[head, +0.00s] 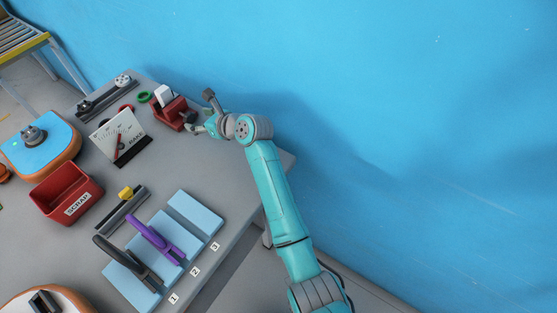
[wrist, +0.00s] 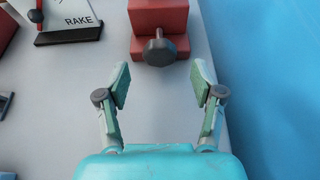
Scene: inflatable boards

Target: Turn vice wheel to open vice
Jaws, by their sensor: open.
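The red vice (head: 168,112) stands near the far right edge of the grey table, with a white block (head: 164,94) at its top. In the wrist view the vice (wrist: 158,17) is at the top centre, its upper part cut off by the frame. Its grey round wheel (wrist: 159,51) sticks out towards me. My gripper (wrist: 161,84) is open and empty, its two green-padded fingers spread either side of the wheel's line, a little short of it and apart from it. In the head view my gripper (head: 191,121) is beside the vice, partly hidden by my arm.
A white gauge panel marked RAKE (head: 117,136) stands left of the vice. A green ring (head: 145,97) lies behind it. A red SCRAP bin (head: 66,192) and blue pads (head: 196,214) with purple (head: 153,236) and black (head: 122,260) fins are nearer. A blue wall (head: 400,100) rises to the right.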

